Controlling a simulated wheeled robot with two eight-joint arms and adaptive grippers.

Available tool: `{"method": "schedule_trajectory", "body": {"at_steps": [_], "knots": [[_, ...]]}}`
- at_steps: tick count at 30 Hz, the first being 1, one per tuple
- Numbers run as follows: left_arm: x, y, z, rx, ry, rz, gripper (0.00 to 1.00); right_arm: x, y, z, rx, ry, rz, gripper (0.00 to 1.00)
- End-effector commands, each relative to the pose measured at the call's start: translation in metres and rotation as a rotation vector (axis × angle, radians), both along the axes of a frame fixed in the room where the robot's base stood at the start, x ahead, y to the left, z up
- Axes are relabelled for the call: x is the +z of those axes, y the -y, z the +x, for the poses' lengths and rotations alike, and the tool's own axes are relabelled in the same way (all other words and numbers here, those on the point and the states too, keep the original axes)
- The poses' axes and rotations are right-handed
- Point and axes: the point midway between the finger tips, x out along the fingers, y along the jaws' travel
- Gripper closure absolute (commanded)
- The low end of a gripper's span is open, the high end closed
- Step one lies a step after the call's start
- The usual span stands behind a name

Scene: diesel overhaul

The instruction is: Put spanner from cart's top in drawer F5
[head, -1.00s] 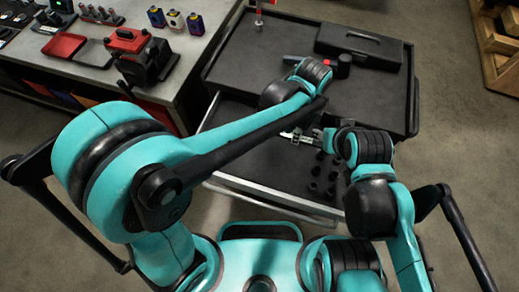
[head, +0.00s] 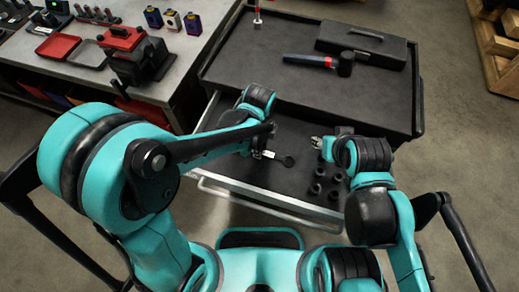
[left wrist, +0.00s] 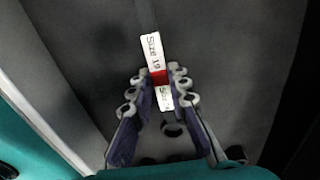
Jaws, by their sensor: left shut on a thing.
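My left gripper (left wrist: 160,92) is shut on the spanner (left wrist: 172,130), which carries a white tag reading "Size 19" with a red band. In the head view the spanner (head: 286,160) sticks out to the right of my left gripper (head: 250,151), its dark ring end over the open drawer (head: 250,190). The drawer has a dark floor and a pale front rail. I cannot read a drawer label. My right gripper (head: 316,142) is over the drawer's right part, apart from the spanner. Its fingers are too small to judge.
Several black sockets (head: 318,174) stand in the drawer's right part. The cart's top (head: 255,60) bears a hammer (head: 318,61), a black toolbox (head: 361,44) and a small red and white piece (head: 257,18). A workbench (head: 185,65) with tools is at left. The drawer's left part looks clear.

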Motion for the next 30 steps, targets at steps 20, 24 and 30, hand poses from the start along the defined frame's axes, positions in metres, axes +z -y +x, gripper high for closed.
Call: {"method": "schedule_trajectory", "body": {"at_steps": [20, 24, 30], "knots": [[-0.002, 0.0, 0.0, 0.0, 0.0, 0.0, 0.63, -0.002, 0.0, 0.0, 0.0, 0.0, 0.0, 0.6], [0.003, 0.0, 0.0, 0.0, 0.0, 0.0, 0.63, 0.003, 0.0, 0.0, 0.0, 0.0, 0.0, 0.6], [0.04, 0.0, -0.001, 0.0, 0.0, 0.0, 0.63, 0.017, 0.0, 0.0, 0.0, 0.0, 0.0, 0.6]]}}
